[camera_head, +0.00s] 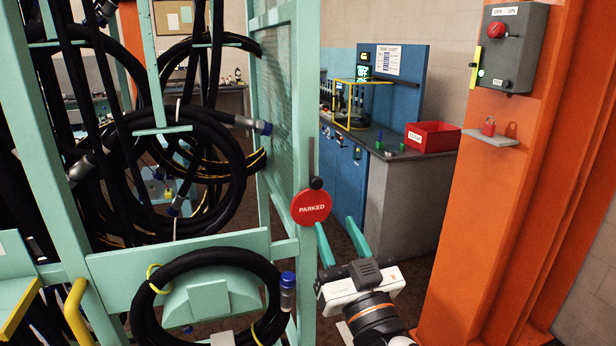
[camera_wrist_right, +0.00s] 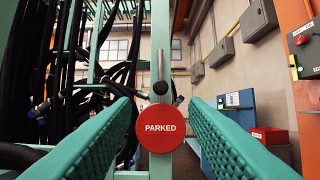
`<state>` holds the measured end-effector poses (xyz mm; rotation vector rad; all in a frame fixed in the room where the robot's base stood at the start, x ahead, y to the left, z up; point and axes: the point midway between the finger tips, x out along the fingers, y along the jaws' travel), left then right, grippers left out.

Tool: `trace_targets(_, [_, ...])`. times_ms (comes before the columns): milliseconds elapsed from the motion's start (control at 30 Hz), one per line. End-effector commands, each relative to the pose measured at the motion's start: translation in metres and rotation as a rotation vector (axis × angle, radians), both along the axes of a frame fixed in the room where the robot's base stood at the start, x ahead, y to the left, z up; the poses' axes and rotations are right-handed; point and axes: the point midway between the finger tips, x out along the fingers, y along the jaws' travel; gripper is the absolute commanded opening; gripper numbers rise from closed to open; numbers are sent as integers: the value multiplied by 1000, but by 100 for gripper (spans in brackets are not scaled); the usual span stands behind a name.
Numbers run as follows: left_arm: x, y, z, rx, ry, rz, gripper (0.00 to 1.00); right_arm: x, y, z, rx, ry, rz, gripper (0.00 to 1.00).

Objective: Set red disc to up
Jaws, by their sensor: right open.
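The red disc (camera_head: 311,207) marked PARKED hangs on the front post of the teal hose rack, just below a black knob (camera_head: 316,183) on a thin grey rod. In the right wrist view the red disc (camera_wrist_right: 161,128) sits between the finger pads, with the black knob (camera_wrist_right: 160,88) above it. My right gripper (camera_head: 340,238) is open, with its teal fingers pointing up toward the disc from the lower right. Nothing is held between its fingers. Whether a finger touches the disc I cannot tell. My left gripper is not in view.
The teal rack (camera_head: 180,250) holds several coiled black hoses (camera_head: 215,268) at left. An orange column (camera_head: 500,230) with a grey switch box (camera_head: 514,48) and a small padlock shelf (camera_head: 490,138) stands at right. A workbench with a red bin (camera_head: 433,137) is behind.

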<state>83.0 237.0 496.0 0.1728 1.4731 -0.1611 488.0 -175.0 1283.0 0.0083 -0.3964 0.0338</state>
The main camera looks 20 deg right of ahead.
Motion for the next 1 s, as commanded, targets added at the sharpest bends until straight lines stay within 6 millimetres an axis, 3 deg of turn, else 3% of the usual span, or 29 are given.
trace_targets(533, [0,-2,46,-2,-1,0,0,91,3,40,-3,2,-2,40])
trace_targets(700, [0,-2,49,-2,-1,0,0,103,3,43,-2,3,-1,40])
trace_targets(1000, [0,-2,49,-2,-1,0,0,105,4,42,-2,3,-1,40])
